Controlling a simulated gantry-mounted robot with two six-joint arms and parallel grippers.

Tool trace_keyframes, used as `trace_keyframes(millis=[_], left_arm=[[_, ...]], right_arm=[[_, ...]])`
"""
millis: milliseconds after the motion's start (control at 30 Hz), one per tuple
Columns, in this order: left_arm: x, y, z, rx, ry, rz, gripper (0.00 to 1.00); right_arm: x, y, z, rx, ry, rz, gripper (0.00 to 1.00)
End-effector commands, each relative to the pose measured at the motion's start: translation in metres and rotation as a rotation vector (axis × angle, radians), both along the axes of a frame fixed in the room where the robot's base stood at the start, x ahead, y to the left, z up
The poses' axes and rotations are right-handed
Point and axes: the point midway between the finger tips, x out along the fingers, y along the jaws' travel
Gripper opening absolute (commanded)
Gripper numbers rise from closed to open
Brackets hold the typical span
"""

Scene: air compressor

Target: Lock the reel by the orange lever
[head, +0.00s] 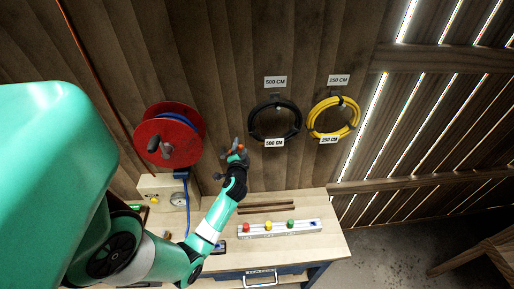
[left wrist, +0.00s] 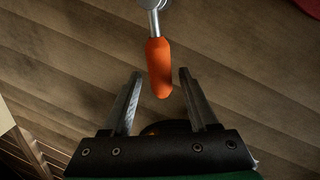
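The orange lever handle (left wrist: 159,68) hangs from a silver metal rod in the left wrist view. Its lower tip reaches in between the fingertips of my left gripper (left wrist: 157,78), which is open with a gap on either side of the handle. In the head view my left gripper (head: 233,153) is raised against the wooden wall, to the right of the red reel (head: 163,142), and a small bit of orange shows at its fingertips. The reel has a dark crank handle and blue hose wound on it. My right gripper is not in view.
A beige box with a gauge (head: 165,192) stands below the reel. Black (head: 274,121) and yellow (head: 334,118) hose coils hang to the right. A rail with coloured knobs (head: 279,228) lies on the wooden bench (head: 329,241).

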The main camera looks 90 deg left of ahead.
Motion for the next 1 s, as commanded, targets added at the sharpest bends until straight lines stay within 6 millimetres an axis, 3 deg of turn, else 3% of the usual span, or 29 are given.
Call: trace_keyframes(millis=[267, 700, 1000], left_arm=[[0.000, -0.012, 0.002, 0.001, 0.000, -0.002, 0.59], [-0.007, -0.104, 0.018, -0.001, 0.001, -0.005, 0.59], [-0.009, -0.114, 0.020, 0.001, 0.000, 0.000, 0.59]], right_arm=[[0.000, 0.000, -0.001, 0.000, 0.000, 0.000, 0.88], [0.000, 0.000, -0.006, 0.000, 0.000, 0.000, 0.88], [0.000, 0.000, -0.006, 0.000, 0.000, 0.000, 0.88]])
